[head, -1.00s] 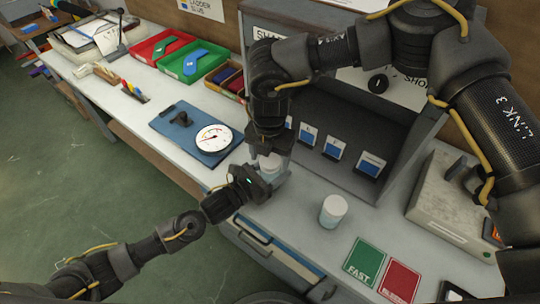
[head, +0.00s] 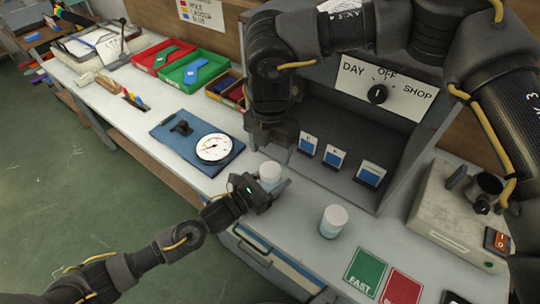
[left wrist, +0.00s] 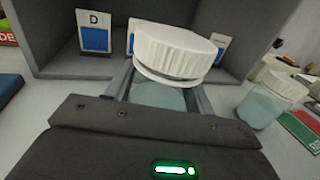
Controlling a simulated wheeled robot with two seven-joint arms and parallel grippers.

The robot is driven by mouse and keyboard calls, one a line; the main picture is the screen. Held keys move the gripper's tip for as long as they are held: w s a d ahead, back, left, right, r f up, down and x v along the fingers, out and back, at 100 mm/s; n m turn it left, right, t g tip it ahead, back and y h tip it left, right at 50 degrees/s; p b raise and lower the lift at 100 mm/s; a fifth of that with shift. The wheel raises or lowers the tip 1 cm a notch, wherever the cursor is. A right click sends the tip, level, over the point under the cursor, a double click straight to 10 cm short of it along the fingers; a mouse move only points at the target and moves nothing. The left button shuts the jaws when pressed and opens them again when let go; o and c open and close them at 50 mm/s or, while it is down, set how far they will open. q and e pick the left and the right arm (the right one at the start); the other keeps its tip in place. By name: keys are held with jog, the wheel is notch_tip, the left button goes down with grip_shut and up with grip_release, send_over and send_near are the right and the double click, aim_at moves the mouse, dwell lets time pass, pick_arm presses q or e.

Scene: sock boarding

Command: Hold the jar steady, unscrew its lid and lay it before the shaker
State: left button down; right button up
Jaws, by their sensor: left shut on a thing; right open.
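My left gripper (head: 262,190) is shut on a small jar (left wrist: 160,95) with pale blue-grey contents, which stands upright on the bench. The jar's ribbed white lid (left wrist: 178,50) is on top; it looks slightly tilted in the left wrist view, with a dark line under its rim. The lid also shows in the head view (head: 270,169). My right gripper (head: 270,138) is open and empty, pointing down just above and behind the lid. The grey box-shaped machine (head: 450,220) at the right, with a clamp-like part on top, appears to be the shaker.
A second white-lidded jar (head: 333,222) stands to the right, clear of my grippers. Green (head: 366,271) and red (head: 402,288) cards lie in front. A grey booth (head: 320,185) with blue sample cards stands behind. A blue board with a dial (head: 214,148) lies left.

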aim_at(271, 169)
pick_arm(q)
jog(key=shift+f, duration=0.2)
pick_arm(e)
jog(key=shift+r+m, duration=0.5)
jog(key=shift+r, duration=0.25)
jog(key=shift+f, duration=4.05)
jog(key=c, duration=1)
jog(key=n, duration=1.3)
jog(key=shift+n, duration=0.4)
jog(key=n, duration=0.6)
jog(key=shift+r, duration=0.1)
